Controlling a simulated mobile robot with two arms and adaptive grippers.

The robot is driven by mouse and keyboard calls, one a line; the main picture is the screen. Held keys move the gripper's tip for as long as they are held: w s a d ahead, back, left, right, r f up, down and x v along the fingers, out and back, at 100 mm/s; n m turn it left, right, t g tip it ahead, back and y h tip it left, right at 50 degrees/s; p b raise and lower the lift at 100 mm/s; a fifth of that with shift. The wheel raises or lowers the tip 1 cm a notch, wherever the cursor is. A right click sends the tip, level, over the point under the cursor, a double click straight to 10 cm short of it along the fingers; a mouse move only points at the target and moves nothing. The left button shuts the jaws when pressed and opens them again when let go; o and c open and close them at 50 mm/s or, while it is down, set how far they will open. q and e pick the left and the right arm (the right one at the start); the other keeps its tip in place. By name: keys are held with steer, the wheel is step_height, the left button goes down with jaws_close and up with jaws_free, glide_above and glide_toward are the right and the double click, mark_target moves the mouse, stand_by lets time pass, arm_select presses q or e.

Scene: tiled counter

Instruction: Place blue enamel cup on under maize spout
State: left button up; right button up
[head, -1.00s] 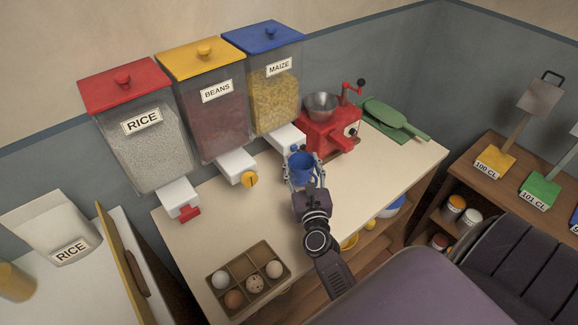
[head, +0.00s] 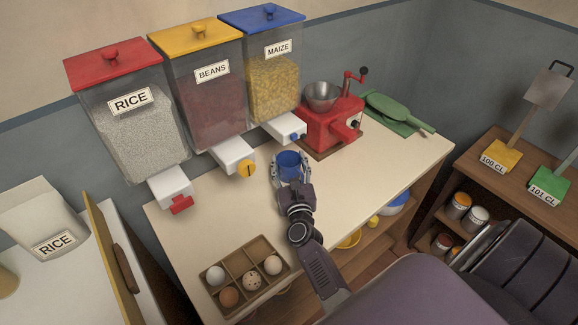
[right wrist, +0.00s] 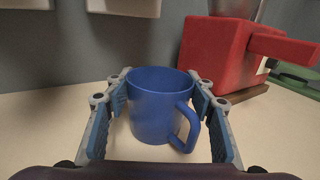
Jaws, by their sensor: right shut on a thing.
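The blue enamel cup (head: 289,160) is between the fingers of my right gripper (head: 291,170), which is shut on it. In the right wrist view, the cup (right wrist: 158,105) is upright and looks empty, with its handle towards the right finger. It is low at the counter; I cannot tell whether its base touches. The maize dispenser (head: 272,88) has a blue lid and yellow grain. Its white spout with a blue knob (head: 285,128) is just behind and above the cup in the head view. My left gripper is not in view.
A red grinder (head: 333,125) stands right of the maize spout. The beans (head: 232,155) and rice (head: 170,187) spouts are to the left. An egg tray (head: 240,262) lies at the counter's front left.

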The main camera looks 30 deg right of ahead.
steer(key=shift+r, duration=0.1)
steer(key=o, duration=1.3)
steer(key=shift+s+a, duration=0.1)
steer(key=v, duration=1.1)
steer(key=shift+s+a, duration=0.1)
steer(key=shift+s, duration=0.25)
